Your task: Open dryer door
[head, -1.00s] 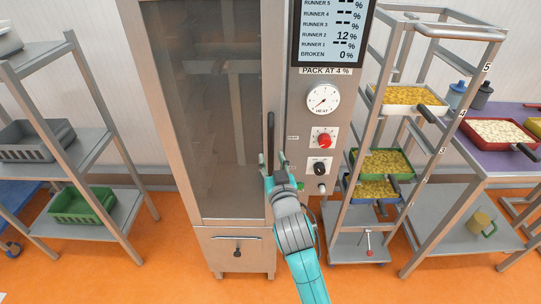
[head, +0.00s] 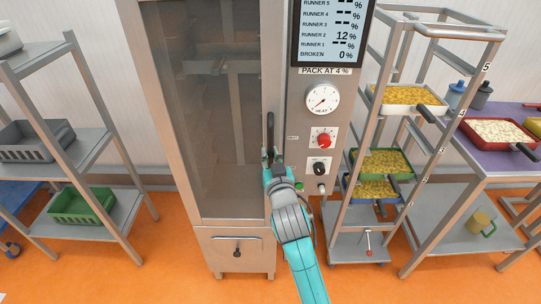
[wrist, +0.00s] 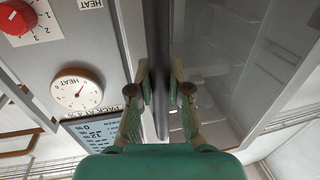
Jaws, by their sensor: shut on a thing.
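The dryer (head: 238,234) is a tall steel cabinet with a large glass door (head: 205,110), which looks closed. A dark vertical handle (head: 270,128) stands at the door's right edge. My gripper (head: 270,156) is at the lower part of this handle, its fingers on either side. In the wrist view the dark handle (wrist: 158,60) runs between the two fingers of my gripper (wrist: 160,90), which are shut on it. The lower end of the handle is partly hidden by my gripper in the head view.
Right of the door is a panel with a display (head: 330,30), a heat dial (head: 322,99), a red knob (head: 324,141) and a black knob (head: 319,169). A tray rack (head: 408,110) stands close on the right. A shelf (head: 80,145) stands left, with open orange floor (head: 170,250) between.

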